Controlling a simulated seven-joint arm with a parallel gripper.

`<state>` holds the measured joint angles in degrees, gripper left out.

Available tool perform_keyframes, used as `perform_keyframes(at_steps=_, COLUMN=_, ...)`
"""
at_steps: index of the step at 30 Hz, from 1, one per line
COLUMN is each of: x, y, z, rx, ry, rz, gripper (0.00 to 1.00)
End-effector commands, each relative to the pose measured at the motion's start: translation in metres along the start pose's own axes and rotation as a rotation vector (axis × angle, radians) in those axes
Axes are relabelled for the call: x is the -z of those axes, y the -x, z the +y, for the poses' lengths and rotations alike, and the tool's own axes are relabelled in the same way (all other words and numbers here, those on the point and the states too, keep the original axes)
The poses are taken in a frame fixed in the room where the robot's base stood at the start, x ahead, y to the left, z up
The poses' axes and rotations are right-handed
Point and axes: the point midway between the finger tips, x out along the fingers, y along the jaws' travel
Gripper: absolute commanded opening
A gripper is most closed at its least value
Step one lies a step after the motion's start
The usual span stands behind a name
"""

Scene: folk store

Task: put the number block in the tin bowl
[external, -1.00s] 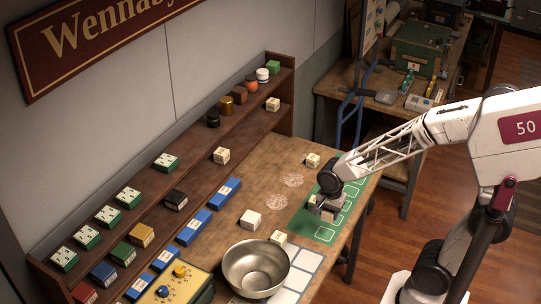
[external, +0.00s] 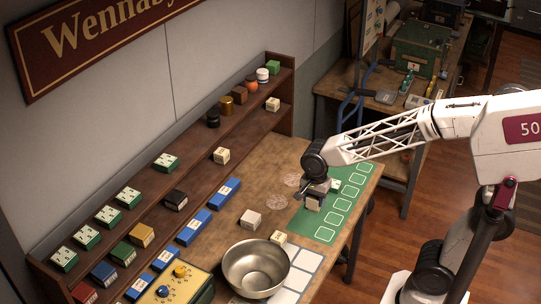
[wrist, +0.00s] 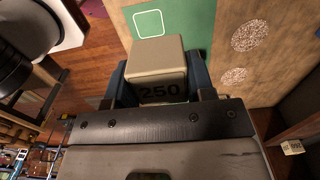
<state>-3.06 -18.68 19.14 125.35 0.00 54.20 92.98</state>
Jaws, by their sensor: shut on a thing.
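My gripper (external: 313,194) is shut on a cream block (external: 313,205) and holds it over the green mat. In the wrist view the block (wrist: 157,72) sits between the two fingers of the gripper (wrist: 157,85) and shows the number 250. The shiny tin bowl (external: 240,272) stands upright on the bench, nearer the camera and to the left of the gripper. Its visible inside looks empty. The bowl is not in the wrist view.
A cream block (external: 250,220) and a smaller one (external: 278,237) stand on the bench between gripper and bowl. The green mat (external: 325,234) lies by the bench edge. A yellow box with knobs (external: 172,284) stands left of the bowl. Shelves (external: 235,128) of blocks line the wall.

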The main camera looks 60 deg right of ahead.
Motion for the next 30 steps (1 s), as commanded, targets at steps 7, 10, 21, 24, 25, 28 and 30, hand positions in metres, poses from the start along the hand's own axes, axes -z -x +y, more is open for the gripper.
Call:
perform_keyframes(at_steps=7, x=-0.045, y=0.001, z=-0.026, rx=-0.001, ry=0.004, rz=0.0, gripper=0.22)
perform_keyframes(at_steps=10, x=-0.064, y=0.001, z=-0.034, rx=-0.001, ry=0.004, rz=0.0, gripper=0.22)
perform_keyframes(at_steps=21, x=-0.139, y=0.0, z=-0.061, rx=-0.001, ry=0.003, rz=0.0, gripper=0.22)
perform_keyframes(at_steps=24, x=-0.161, y=-0.001, z=-0.066, rx=-0.001, ry=0.004, rz=0.0, gripper=0.22)
perform_keyframes(at_steps=25, x=-0.167, y=-0.001, z=-0.067, rx=-0.001, ry=0.004, rz=0.0, gripper=0.22)
perform_keyframes(at_steps=28, x=-0.189, y=-0.002, z=-0.072, rx=0.0, ry=0.004, rz=0.0, gripper=0.22)
perform_keyframes(at_steps=30, x=-0.203, y=-0.003, z=-0.074, rx=-0.001, ry=0.003, rz=0.0, gripper=0.22)
